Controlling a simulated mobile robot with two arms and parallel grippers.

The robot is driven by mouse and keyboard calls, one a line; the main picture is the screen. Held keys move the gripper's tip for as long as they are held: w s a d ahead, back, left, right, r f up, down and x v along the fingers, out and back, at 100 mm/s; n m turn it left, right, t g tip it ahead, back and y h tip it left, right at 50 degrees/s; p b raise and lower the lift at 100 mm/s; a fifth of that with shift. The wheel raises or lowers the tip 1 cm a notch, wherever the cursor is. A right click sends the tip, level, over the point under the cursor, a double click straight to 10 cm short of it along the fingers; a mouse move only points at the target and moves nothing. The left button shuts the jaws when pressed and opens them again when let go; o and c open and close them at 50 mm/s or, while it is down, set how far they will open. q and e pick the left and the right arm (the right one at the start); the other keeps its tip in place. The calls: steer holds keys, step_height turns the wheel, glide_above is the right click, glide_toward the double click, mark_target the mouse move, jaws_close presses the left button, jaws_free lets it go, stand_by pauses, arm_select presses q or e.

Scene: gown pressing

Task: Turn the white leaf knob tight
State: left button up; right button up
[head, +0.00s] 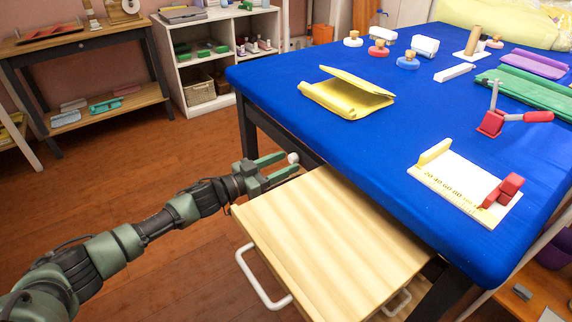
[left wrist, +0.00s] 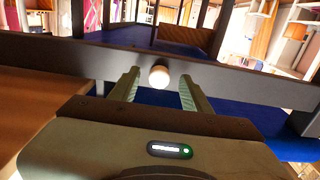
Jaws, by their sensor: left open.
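The white leaf knob (head: 293,158) is a small round knob beside the blue table's dark side rail, near the far-left corner of the pale wooden leaf (head: 330,240). My left gripper (head: 287,166) is open, with its green fingertips at the knob. In the left wrist view the knob (left wrist: 159,76) sits against the dark rail (left wrist: 225,80), in the gap between the two fingers of my left gripper (left wrist: 160,86). The fingers look apart from it on both sides. How far the tips reach along the knob is unclear. My right gripper is not in view.
The blue tabletop (head: 370,130) holds a folded yellow cloth (head: 345,95), a ruled board (head: 465,190), a red-handled clamp (head: 490,122) and several knobbed pieces. Shelves stand behind; the floor at left is clear.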

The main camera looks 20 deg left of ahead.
arm_select(q)
steer(key=shift+w+d, duration=0.3)
steer(key=shift+w, duration=0.1)
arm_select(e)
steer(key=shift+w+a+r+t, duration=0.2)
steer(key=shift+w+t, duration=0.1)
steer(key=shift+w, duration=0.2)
arm_select(q)
steer(key=shift+c, duration=0.3)
jaws_close()
